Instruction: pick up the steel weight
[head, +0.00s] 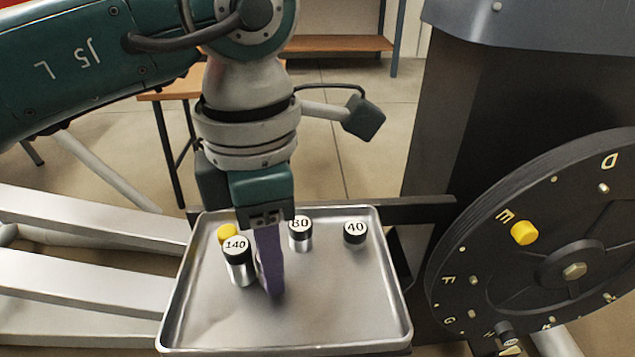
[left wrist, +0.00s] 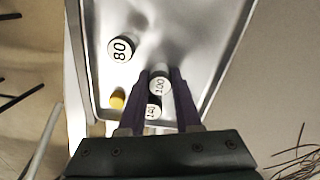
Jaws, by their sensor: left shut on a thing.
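Several steel weights with black bands and white numbered tops stand in a metal tray (head: 330,310). My left gripper (head: 270,282) points down into the tray with purple fingers. In the left wrist view, its fingers (left wrist: 160,82) are shut on the 100 weight (left wrist: 160,84). The 100 weight is hidden by the fingers in the head view.
A yellow peg (head: 227,233) is in the tray behind the 140 weight. A large dark lettered wheel (head: 545,245) stands right of the tray, with a yellow peg (head: 525,232) near E. The tray's front and right areas are bare.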

